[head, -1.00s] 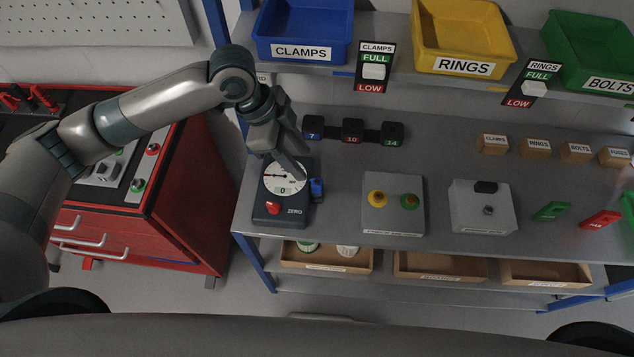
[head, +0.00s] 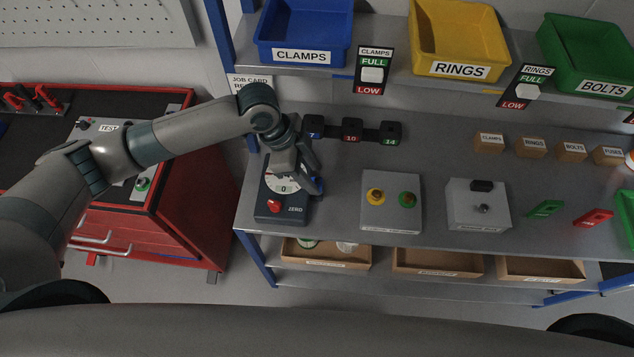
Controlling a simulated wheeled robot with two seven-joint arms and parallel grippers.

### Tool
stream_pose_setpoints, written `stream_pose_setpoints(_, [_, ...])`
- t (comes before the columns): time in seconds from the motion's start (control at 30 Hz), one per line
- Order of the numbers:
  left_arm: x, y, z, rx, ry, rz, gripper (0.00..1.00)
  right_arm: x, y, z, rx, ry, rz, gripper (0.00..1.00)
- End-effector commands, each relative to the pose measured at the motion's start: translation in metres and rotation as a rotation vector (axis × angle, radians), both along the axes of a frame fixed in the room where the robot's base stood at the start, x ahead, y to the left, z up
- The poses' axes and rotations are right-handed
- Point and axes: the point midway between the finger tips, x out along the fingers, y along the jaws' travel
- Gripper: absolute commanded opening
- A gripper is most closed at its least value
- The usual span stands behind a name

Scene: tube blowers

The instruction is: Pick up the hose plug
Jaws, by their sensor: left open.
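A small blue piece (head: 319,186) stands at the right edge of the dial scale (head: 283,208). It is the only thing by my gripper that could be the hose plug, but it is too small and too covered to tell for certain. My left gripper (head: 307,188) is open and points down over the right part of the scale, with its fingers at the blue piece. The fingers hide part of the blue piece and part of the dial. I cannot tell whether they touch it. My right gripper is not in view.
Several black numbered blocks (head: 352,131) stand behind the gripper. A grey box with yellow and green knobs (head: 390,205) is to the right, then a light grey switch box (head: 478,207). A shelf with blue (head: 302,35), yellow and green bins overhangs the back.

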Motion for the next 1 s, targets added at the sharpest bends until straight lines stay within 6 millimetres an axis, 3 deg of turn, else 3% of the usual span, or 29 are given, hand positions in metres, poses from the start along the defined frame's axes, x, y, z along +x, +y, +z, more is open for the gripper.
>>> stream_pose_setpoints(0.17, [0.0,-0.005,-0.018,0.002,0.004,0.002,0.42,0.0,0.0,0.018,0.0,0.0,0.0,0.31])
stream_pose_setpoints(0.4, [0.001,-0.013,-0.039,0.001,0.0,0.001,0.42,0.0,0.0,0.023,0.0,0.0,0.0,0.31])
stream_pose_setpoints(0.87, [0.001,-0.013,-0.041,0.0,0.0,0.0,0.42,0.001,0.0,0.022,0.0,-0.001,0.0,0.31])
stream_pose_setpoints(1.0, [0.001,-0.013,-0.04,0.0,0.0,0.0,0.11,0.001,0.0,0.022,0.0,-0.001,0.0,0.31])
